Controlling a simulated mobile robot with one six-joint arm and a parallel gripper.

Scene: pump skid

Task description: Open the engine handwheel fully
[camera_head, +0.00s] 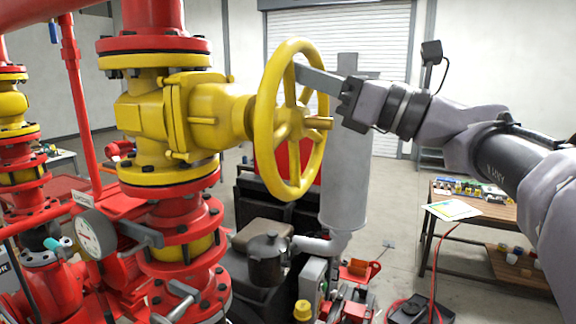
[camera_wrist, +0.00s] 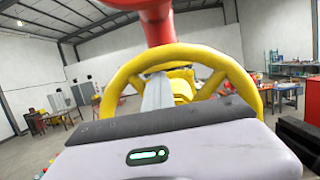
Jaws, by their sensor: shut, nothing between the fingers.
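The yellow handwheel (camera_head: 263,135) stands upright on the side of the yellow valve body (camera_head: 165,110), with its hub and shaft end facing right. My gripper (camera_head: 302,72) reaches in from the right at the wheel's upper part. Its fingers are shut with nothing between them and lie across the wheel opening, inside the rim near the top. Whether they touch the rim or a spoke cannot be told. In the wrist view the handwheel (camera_wrist: 240,80) arches behind the gripper housing, and the grey fingers (camera_wrist: 156,92) point into the wheel opening. The housing hides the wheel's lower part.
Red flanged pipes (camera_head: 185,225) and a pressure gauge (camera_head: 95,235) stand at the left. A grey vertical cylinder (camera_head: 345,180) is behind the wheel. A wooden workbench (camera_head: 460,225) stands at the right. Open floor lies between the cylinder and the bench.

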